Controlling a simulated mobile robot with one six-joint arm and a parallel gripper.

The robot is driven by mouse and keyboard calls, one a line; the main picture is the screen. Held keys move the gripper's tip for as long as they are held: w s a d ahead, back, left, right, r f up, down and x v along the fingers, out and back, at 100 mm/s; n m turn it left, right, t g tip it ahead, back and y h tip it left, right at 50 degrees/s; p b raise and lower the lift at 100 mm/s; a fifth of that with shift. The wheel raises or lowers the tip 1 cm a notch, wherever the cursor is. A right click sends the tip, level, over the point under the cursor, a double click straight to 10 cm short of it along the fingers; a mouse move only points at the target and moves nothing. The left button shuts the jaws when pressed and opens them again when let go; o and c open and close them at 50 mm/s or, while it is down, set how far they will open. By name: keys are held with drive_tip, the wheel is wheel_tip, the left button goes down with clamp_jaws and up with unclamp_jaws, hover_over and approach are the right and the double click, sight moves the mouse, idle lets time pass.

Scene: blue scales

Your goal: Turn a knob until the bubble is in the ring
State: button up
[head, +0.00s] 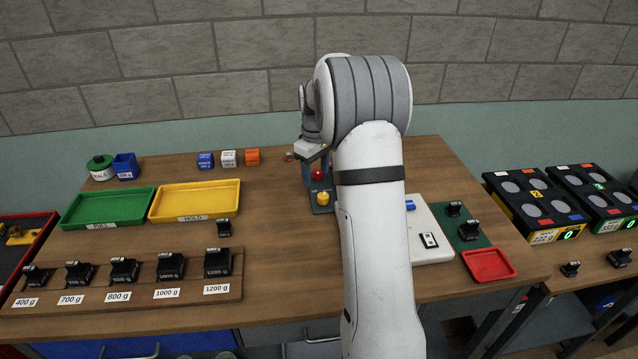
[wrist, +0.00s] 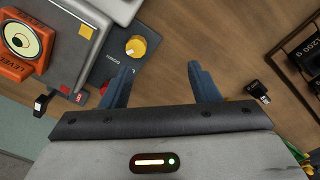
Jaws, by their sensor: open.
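In the wrist view, a yellow knob (wrist: 136,46) sits on a dark grey base plate (wrist: 112,62) with a small label. An orange level (wrist: 14,68) with a pale round vial lies at the upper left, partly cut off by the frame. A dark ring shows in the vial; I cannot make out the bubble's exact place. My gripper (wrist: 160,74) is open and empty, the yellow knob beyond its left finger and apart from it. In the head view the yellow knob (head: 323,198) and a red round part (head: 318,174) show beside my arm, which hides some of the device.
A weight rack (head: 130,312) stands front left, with a green tray (head: 108,207) and a yellow tray (head: 195,201) behind it. A small black weight (head: 224,228) stands alone on the table. A white scale (head: 430,250) and a red tray (head: 489,264) lie right of my arm.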

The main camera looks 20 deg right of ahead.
sight(323, 195)
drive_tip(key=shift+n, duration=0.4)
drive_tip(key=w+d+f, duration=0.3)
drive_tip(key=shift+d+f+p, duration=0.2)
drive_tip(key=shift+p, duration=0.1)
drive_tip(key=shift+w+d+f, duration=0.1)
drive_tip(key=shift+w+f, duration=0.05)
drive_tip(key=shift+f, duration=0.15)
wheel_tip(323, 195, down, 8)
drive_tip(key=shift+r+p, duration=0.25)
drive_tip(key=shift+p, duration=0.65)
drive_tip(key=shift+c, duration=0.4)
